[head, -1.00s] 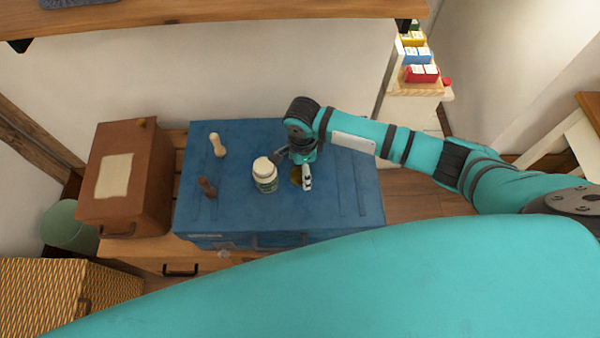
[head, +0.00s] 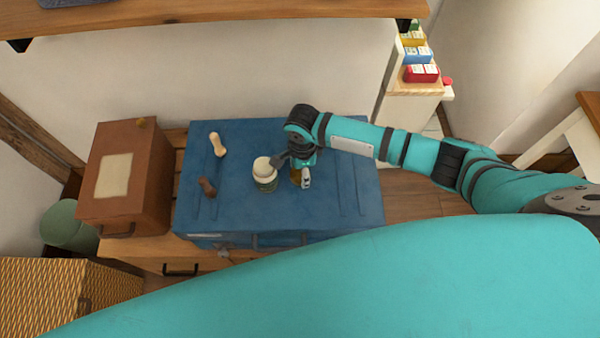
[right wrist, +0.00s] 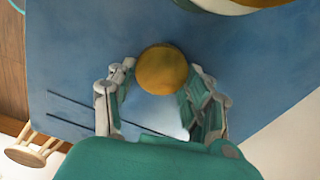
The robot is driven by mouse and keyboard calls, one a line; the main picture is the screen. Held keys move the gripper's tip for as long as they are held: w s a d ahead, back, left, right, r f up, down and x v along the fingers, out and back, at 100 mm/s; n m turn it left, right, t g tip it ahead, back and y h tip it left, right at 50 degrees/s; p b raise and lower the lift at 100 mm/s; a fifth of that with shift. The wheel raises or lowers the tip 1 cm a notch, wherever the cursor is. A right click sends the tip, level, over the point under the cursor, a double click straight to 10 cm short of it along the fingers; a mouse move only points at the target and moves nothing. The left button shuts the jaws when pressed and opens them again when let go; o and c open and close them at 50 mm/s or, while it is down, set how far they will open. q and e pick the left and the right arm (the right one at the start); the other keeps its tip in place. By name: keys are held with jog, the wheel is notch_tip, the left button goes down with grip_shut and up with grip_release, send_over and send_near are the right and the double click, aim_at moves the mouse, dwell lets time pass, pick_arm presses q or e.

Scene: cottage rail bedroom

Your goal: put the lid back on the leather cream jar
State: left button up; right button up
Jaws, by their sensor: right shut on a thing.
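Part of a pale round rim, likely the jar (right wrist: 240,7), shows at the top edge of the right wrist view. My right gripper (head: 299,179) is just to the right of the jar, low over the trunk. It is shut on a round golden-brown thing (right wrist: 162,70), which looks like the lid and shows between the fingers in the right wrist view. Its underside is hidden. My left gripper is not in view.
A light wooden piece (head: 217,145) and a dark brown piece (head: 207,187) lie left of the jar on the trunk. A brown box (head: 125,180) stands left of the trunk. A shelf (head: 200,12) hangs above. The trunk's right part is clear.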

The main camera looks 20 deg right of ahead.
jog(key=shift+r, duration=0.55)
notch_tip(320, 180, up, 2)
jog(key=shift+r, duration=0.1)
jog(key=s+a, duration=0.3)
jog(key=s, duration=0.1)
jog(key=s+a+r, duration=0.1)
jog(key=s+a, duration=0.3)
jog(key=s+a+b, duration=0.1)
jog(key=s+a, duration=0.2)
jog(key=s, duration=0.1)
jog(key=shift+s+a+r, duration=0.1)
jog(key=shift+a+r, duration=0.1)
jog(key=shift+r, duration=0.15)
jog(key=w+d+r+n, duration=0.2)
jog(key=d+r+n, duration=0.5)
jog(key=r+n, duration=0.2)
jog(key=w+d+r+n, duration=0.2)
jog(key=d+r+n, duration=0.6)
jog(key=r, duration=0.3)
jog(key=shift+d+r+n, duration=0.2)
jog(key=shift+d+n, duration=0.05)
jog(key=shift+n, duration=0.55)
